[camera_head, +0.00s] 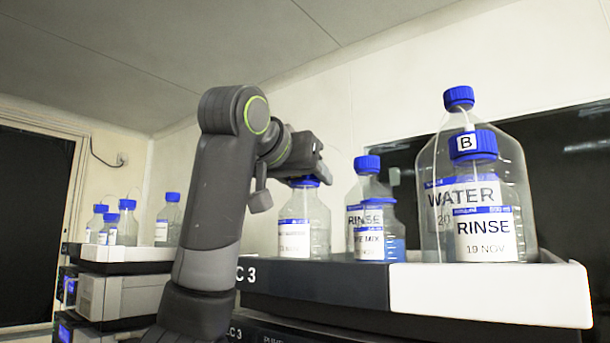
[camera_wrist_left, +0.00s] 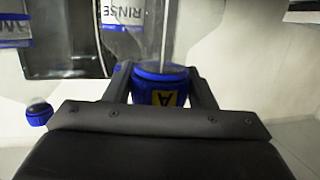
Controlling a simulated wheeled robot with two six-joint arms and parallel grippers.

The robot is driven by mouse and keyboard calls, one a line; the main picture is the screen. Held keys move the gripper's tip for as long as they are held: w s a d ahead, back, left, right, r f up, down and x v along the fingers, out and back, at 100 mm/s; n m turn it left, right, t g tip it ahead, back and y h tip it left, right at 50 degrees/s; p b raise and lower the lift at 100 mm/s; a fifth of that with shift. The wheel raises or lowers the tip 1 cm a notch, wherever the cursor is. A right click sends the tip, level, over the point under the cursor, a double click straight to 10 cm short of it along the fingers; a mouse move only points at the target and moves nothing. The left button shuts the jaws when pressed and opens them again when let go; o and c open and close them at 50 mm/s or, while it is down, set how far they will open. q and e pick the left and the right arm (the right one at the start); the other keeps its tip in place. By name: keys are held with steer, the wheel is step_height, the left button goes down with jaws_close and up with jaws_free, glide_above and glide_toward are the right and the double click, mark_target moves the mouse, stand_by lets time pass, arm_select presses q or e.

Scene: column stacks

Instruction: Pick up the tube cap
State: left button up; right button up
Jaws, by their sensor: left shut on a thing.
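The blue tube cap (camera_wrist_left: 160,88) has a yellow label with a black letter A, upside down in the left wrist view. A thin tube (camera_wrist_left: 164,42) runs from it into the clear bottle. My left gripper (camera_wrist_left: 160,74) is shut on this cap, one finger on each side. In the head view my left gripper (camera_head: 304,172) is directly above a clear bottle (camera_head: 305,222) with a white label, and the blue cap (camera_head: 303,183) shows at the bottle's mouth. I cannot tell whether the cap is clear of the neck. My right gripper is not in view.
Right of the held cap stand RINSE bottles and a smaller mix bottle (camera_head: 374,241). A large WATER bottle (camera_head: 432,190) stands behind a RINSE bottle with cap B (camera_head: 470,145). A white-edged tray (camera_head: 490,295) holds them. More bottles (camera_head: 127,225) stand at the left.

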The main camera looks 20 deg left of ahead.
arm_select(q)
steer(key=shift+r, duration=0.15)
steer(key=shift+r, duration=4.85)
